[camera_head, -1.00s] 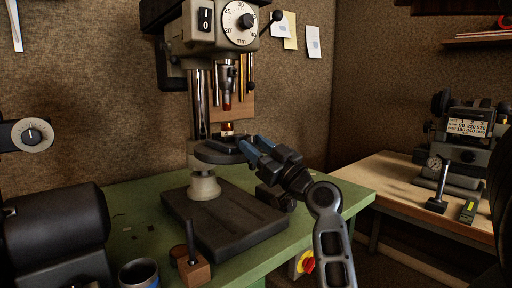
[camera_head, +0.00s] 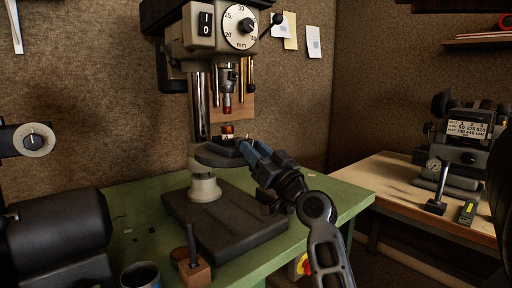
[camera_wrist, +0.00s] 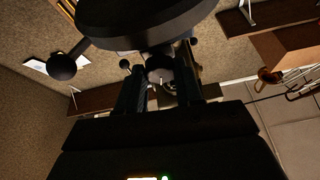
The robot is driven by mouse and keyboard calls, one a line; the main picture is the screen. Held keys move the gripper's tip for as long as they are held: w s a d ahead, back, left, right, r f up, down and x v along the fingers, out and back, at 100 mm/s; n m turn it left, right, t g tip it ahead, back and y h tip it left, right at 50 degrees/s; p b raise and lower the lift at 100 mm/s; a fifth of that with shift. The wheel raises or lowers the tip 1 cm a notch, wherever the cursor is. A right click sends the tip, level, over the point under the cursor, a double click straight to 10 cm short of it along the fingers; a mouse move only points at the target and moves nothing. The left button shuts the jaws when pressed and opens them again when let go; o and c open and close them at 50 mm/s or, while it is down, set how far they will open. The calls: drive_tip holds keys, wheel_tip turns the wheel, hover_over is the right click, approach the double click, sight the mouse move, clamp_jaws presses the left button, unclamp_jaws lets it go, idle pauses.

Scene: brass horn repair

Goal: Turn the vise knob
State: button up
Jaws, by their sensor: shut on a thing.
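The small dark vise (camera_head: 228,141) sits on the round table of the drill press, with a small brass-coloured piece (camera_head: 227,129) in its top. My gripper (camera_head: 244,146) reaches in from the lower right, its blue fingers at the right side of the vise. The vise knob is hidden behind the fingers in the head view. In the wrist view a round greyish part, apparently the knob (camera_wrist: 160,76), lies between the fingertips of my gripper (camera_wrist: 163,84). The fingers are shut on it. How far it is turned cannot be told.
The drill press head (camera_head: 215,28) and its red-tipped spindle (camera_head: 227,106) hang above the vise. A dark base plate (camera_head: 222,222) lies on the green bench (camera_head: 135,238). A black motor-like machine (camera_head: 62,232), a cup (camera_head: 140,275) and a wooden block (camera_head: 193,268) stand at left front.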

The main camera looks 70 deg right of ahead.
drive_tip(key=m+h+p, duration=0.1)
drive_tip(key=m+p, duration=0.1)
drive_tip(key=m+g+p, duration=0.1)
drive_tip(key=m+p, duration=0.1)
drive_tip(key=shift+w+a+r+g+h, duration=0.1)
drive_tip(key=shift+r+g+h, duration=0.2)
drive_tip(key=shift+r+h, duration=0.1)
drive_tip(key=m+p, duration=0.2)
drive_tip(key=m+g+h+p, duration=0.1)
drive_tip(key=m, duration=0.1)
drive_tip(key=shift+f+g+p, duration=0.1)
drive_tip(key=shift+g+p, duration=0.2)
drive_tip(key=shift+p, duration=0.1)
drive_tip(key=shift+w+a+r+m+g+y+p, duration=0.1)
drive_tip(key=shift+m+g+y+p, duration=0.65)
drive_tip(key=shift+m, duration=2.4)
drive_tip(key=shift+a+r+m+g+p, duration=0.15)
drive_tip(key=shift+m+g, duration=1.15)
drive_tip(key=shift+m, duration=1.9)
drive_tip(key=shift+w+r+m+g+y+p, duration=0.1)
drive_tip(key=shift+m+g+y+p, duration=0.6)
drive_tip(key=shift+m, duration=2.45)
drive_tip(key=shift+g+h+b, duration=0.25)
drive_tip(key=shift+g+b, duration=0.1)
drive_tip(key=shift+b, duration=0.05)
drive_tip(key=o, duration=1)
drive_tip(key=shift+o, duration=0.2)
